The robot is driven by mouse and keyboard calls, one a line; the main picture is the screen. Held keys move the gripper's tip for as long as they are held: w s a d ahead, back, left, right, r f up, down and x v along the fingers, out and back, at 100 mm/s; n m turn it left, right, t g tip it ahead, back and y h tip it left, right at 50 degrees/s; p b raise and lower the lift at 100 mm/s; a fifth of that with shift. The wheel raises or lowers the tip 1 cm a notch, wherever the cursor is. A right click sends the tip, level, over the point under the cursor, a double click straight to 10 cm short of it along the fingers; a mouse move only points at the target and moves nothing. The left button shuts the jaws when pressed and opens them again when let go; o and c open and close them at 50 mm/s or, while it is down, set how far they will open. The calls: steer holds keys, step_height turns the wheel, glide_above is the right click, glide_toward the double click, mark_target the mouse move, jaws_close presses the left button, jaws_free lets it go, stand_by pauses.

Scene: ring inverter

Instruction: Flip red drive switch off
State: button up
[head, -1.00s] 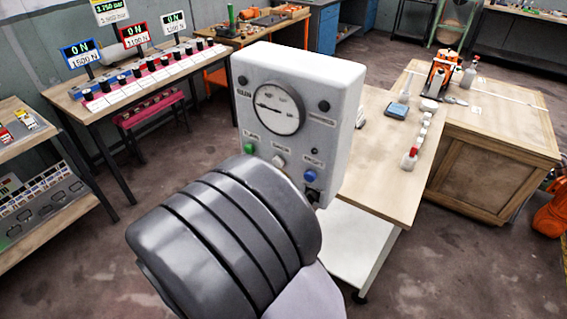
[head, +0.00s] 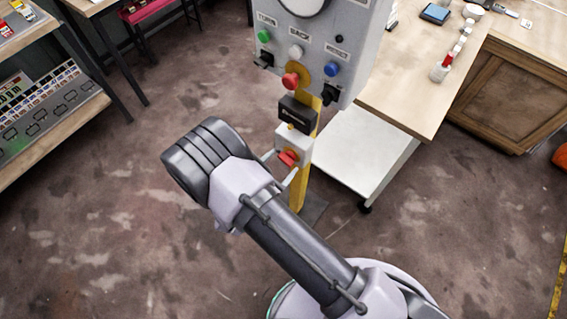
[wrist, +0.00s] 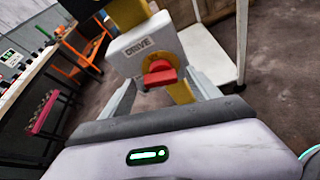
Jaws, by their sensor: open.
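The red drive switch (head: 288,158) sits on a small light-grey box (head: 305,143) on a yellow post, below the big control panel. In the wrist view the box is marked DRIVE (wrist: 140,46) and the red switch (wrist: 160,75) sticks out from its yellow surround. My gripper (head: 281,166) is open in front of the switch. In the wrist view its two fingers stand apart (wrist: 162,88), one to each side of the red switch. I cannot tell whether either finger touches the switch or the box.
Above the box are a black block (head: 296,114), a red mushroom button (head: 291,81) and the grey control panel (head: 345,45) with green, white and blue buttons. A white cart (head: 365,150) stands close on the right. The floor to the left is clear.

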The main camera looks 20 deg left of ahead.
steer(key=shift+x, duration=0.8)
steer(key=c, duration=1.4)
steer(key=shift+o, duration=0.2)
steer(key=shift+w+a+n+h+b, duration=0.15)
steer(key=shift+n+h+b, duration=0.2)
steer(key=shift+n+h, duration=0.6)
steer(key=o, duration=1.4)
steer(key=shift+c, duration=0.2)
steer(key=shift+r, duration=0.1)
